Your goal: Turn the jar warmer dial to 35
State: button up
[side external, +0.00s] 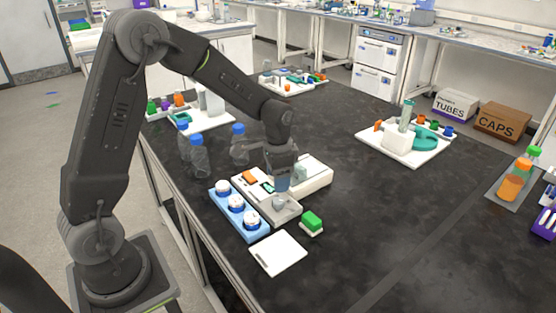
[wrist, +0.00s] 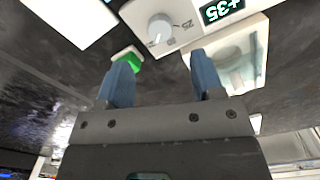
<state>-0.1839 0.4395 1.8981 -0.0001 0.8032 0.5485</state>
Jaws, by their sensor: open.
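The jar warmer (side external: 313,180) is a pale box on the dark bench, with a dial plate at its near end. Its round grey dial (wrist: 160,27) shows at the top of the wrist view, with a white mark and printed numbers beside it; I can make out 25. The lit green display (wrist: 222,10) appears to read +35. My gripper (wrist: 160,62) is open, its two blue fingers apart and nothing between them. In the side view my gripper (side external: 283,184) points down just above the dial (side external: 279,203). The dial's exact pointer setting is too small to read.
A blue rack (side external: 225,212) with white-lidded jars stands close on the left. A green-topped block (side external: 312,221) and a white plate (side external: 277,253) lie in front. Blue-capped bottles (side external: 197,157) stand behind on the left.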

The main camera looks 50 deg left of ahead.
notch_tip(320, 180, up, 6)
jog(key=shift+f, duration=0.1)
dwell(0.4)
